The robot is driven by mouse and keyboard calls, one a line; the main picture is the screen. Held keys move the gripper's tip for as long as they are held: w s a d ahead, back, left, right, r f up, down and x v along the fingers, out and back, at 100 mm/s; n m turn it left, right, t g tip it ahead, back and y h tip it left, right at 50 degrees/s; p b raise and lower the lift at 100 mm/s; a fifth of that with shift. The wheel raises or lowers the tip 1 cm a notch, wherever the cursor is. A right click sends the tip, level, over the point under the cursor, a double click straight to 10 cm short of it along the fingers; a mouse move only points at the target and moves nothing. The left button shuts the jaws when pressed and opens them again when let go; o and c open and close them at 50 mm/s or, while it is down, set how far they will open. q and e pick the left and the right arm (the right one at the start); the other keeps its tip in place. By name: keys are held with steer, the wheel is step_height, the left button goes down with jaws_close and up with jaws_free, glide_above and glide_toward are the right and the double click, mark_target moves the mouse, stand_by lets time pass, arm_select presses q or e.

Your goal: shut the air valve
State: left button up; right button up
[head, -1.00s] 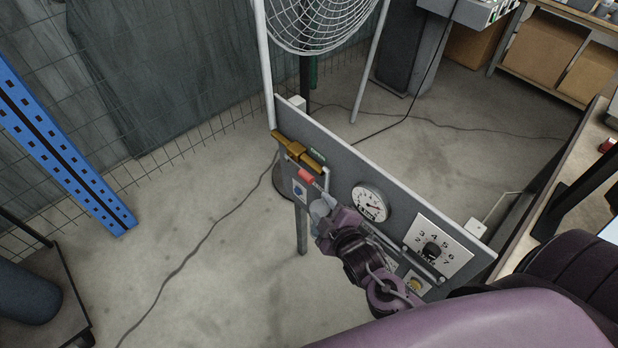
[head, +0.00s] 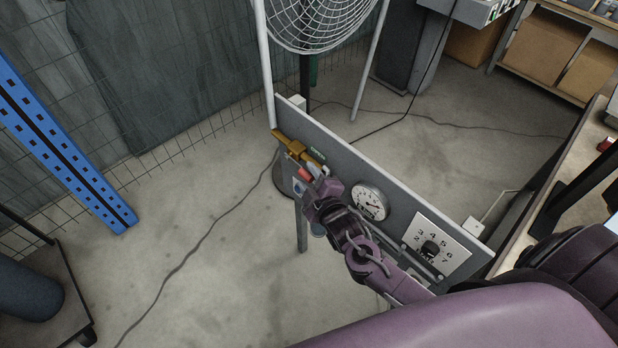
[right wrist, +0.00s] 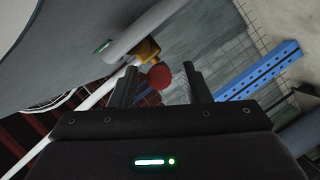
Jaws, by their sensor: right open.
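The air valve (head: 292,146) is a brass-coloured fitting on the upper left end of the grey panel, and its red handle (head: 304,174) sticks out toward me. My right gripper (head: 314,172) is at the red handle, reaching along the panel from the lower right. In the right wrist view the brass valve body (right wrist: 148,50) is just beyond the red handle end (right wrist: 159,76). That end appears between the two separated fingers, nearer the left one. My right gripper is open; I cannot tell whether it touches the handle. My left gripper is not in view.
The panel (head: 400,195) also carries a round gauge (head: 370,203) and a numbered dial (head: 437,247) close to my right arm. A wire-cage fan (head: 320,20) stands behind it. A blue rack post (head: 65,150) is at left.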

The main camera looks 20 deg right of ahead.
steer(key=shift+c, duration=0.2)
jaws_close()
steer(key=shift+f, duration=0.1)
